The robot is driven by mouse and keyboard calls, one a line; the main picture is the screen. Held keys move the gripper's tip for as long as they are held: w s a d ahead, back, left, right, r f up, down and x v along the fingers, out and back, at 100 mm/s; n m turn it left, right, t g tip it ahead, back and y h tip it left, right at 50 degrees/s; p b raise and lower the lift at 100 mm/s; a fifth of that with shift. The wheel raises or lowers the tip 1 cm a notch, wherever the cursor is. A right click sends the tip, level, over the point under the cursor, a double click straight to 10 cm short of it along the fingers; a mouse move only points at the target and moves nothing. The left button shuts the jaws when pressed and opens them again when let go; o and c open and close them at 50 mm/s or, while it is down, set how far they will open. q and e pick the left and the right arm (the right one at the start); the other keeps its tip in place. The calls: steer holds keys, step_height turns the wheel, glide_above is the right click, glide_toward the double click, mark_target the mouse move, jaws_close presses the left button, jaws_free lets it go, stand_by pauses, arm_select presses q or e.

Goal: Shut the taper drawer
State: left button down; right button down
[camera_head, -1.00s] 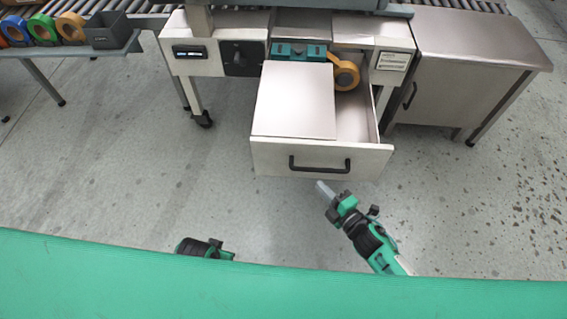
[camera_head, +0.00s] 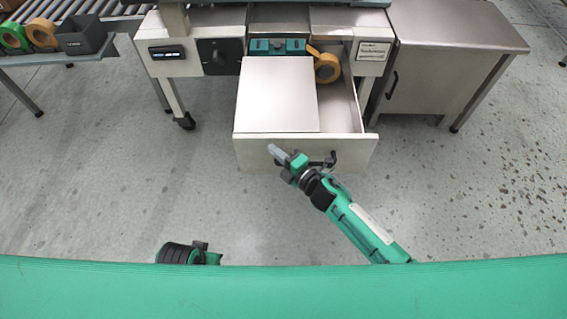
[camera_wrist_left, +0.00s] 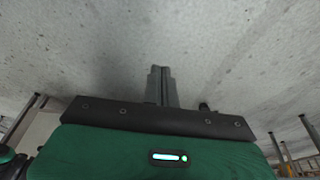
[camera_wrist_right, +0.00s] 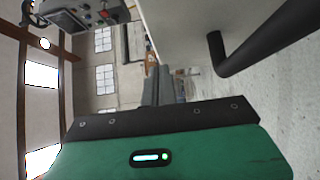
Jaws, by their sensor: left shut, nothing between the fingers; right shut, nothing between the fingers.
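The taper drawer (camera_head: 346,152) is pulled out from the machine in the head view. Its front panel faces me and a light flat cover lies over its left part. A roll of orange tape (camera_head: 327,68) is at its back right. My right gripper (camera_head: 275,152) is shut and empty, in front of the drawer front, and hides part of the handle. In the right wrist view the dark handle (camera_wrist_right: 262,45) is right of the shut fingers; I cannot tell whether they touch the panel. My left gripper (camera_wrist_left: 160,84) is shut and empty over bare floor.
A metal cabinet (camera_head: 455,25) stands right of the machine. A side table with tape rolls (camera_head: 42,33) and a dark bin (camera_head: 82,36) is at the far left. The floor (camera_head: 100,170) before the drawer is clear. A green edge crosses the bottom of the head view.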

steer(key=shift+w, duration=0.9)
